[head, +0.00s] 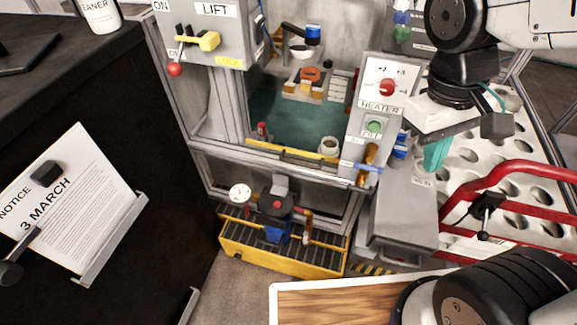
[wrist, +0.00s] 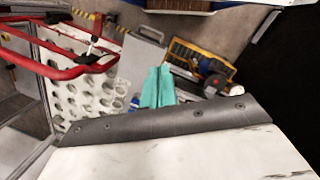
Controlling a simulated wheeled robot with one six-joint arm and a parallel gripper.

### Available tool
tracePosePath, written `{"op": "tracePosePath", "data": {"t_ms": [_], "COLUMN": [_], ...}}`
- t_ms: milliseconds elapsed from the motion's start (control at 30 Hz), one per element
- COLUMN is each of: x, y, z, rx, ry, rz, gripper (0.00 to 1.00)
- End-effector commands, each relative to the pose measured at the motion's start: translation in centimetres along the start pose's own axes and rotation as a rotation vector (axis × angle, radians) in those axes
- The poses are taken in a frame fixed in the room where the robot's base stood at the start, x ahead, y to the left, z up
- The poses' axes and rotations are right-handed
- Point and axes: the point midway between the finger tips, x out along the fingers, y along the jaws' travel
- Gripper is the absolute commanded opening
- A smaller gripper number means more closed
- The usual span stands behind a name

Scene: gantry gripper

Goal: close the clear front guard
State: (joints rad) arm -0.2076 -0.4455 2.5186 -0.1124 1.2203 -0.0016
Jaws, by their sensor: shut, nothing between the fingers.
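The machine enclosure (head: 222,110) stands in the middle of the head view, with a grey frame and a teal floor inside. Its front opening has a yellow-striped lower edge (head: 290,160). I cannot clearly make out the clear guard's pane or tell its position. My gripper (head: 434,158) is right of the enclosure, beyond the heater panel, and apart from the opening. Its teal fingers are together and empty. The fingers also show in the wrist view (wrist: 156,88), pointing toward a grey box (wrist: 143,58).
The heater panel (head: 385,85) with a red knob flanks the opening on the right. The lift control box (head: 215,40) is at upper left. A red rail (head: 510,172) and a perforated white panel (head: 470,157) lie to the right. A yellow slatted platform (head: 270,255) sits low.

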Motion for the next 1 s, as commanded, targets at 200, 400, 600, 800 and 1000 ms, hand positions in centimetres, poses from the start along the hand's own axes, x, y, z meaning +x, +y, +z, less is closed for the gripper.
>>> {"op": "tracePosePath", "data": {"t_ms": [200, 400, 600, 800, 1000], "x": [3.9, 7.8, 12.6, 19.0, 26.1], "y": [-0.6, -1.6, -4.1, -9.0, -15.7], "z": [-5.0, -10.7, -17.2, -23.9, -29.7], "rx": [-0.278, -0.579, -0.93, -1.342, -1.787], "ry": [-0.192, -0.31, -0.386, -0.415, -0.369], "rz": [0.214, 0.458, 0.716, 0.975, 1.206], "gripper": [0.0, 0.0, 0.0, 0.0, 0.0]}}
